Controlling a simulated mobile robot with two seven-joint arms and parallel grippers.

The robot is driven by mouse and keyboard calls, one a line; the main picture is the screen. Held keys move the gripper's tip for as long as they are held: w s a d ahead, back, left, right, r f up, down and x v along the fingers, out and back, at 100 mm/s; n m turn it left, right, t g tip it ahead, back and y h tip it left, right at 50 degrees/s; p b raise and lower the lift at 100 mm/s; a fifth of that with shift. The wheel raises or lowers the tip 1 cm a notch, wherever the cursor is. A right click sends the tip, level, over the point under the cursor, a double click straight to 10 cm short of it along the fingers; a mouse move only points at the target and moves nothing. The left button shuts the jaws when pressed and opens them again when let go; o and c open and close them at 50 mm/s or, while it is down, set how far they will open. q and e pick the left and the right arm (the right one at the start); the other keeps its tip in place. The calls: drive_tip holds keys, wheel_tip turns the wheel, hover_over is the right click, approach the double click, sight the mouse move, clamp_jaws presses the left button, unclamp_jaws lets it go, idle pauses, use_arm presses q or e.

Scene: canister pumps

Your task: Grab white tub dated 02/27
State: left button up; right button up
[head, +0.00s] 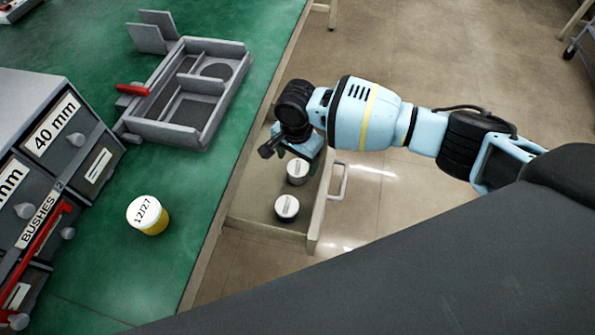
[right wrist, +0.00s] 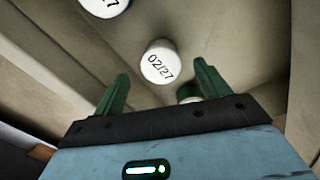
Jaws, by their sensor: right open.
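The white tub dated 02/27 (right wrist: 158,64) stands in an open drawer and shows in the right wrist view, ahead of and between my fingers. In the head view, a pale tub (head: 297,172) in the drawer looks like the same one, but its date is too small to read. My right gripper (head: 297,151) is over the drawer, at the far side of that tub. In the right wrist view its green fingers (right wrist: 161,74) are open, with nothing held. My left gripper is not in view.
A dark-blue-sided tub (head: 287,207) stands nearer in the drawer (head: 262,229); a green tub (right wrist: 188,92) is partly hidden behind my gripper. The drawer walls are close around. A yellow tub dated 12/27 (head: 147,215), a grey tray (head: 165,132) and drawer cabinets (head: 45,150) are on the green bench.

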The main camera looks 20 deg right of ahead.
sight(298, 167)
wheel_tip(298, 167, down, 4)
drive_tip(key=shift+w+d+r+b, duration=0.1)
drive_tip(key=shift+d+b, duration=0.05)
drive_tip(key=shift+b, duration=0.4)
drive_tip(key=shift+f, duration=0.65)
drive_tip(key=shift+c, duration=0.3)
drive_tip(key=c, duration=0.9)
drive_tip(key=shift+c, duration=0.6)
drive_tip(key=shift+r, duration=0.1)
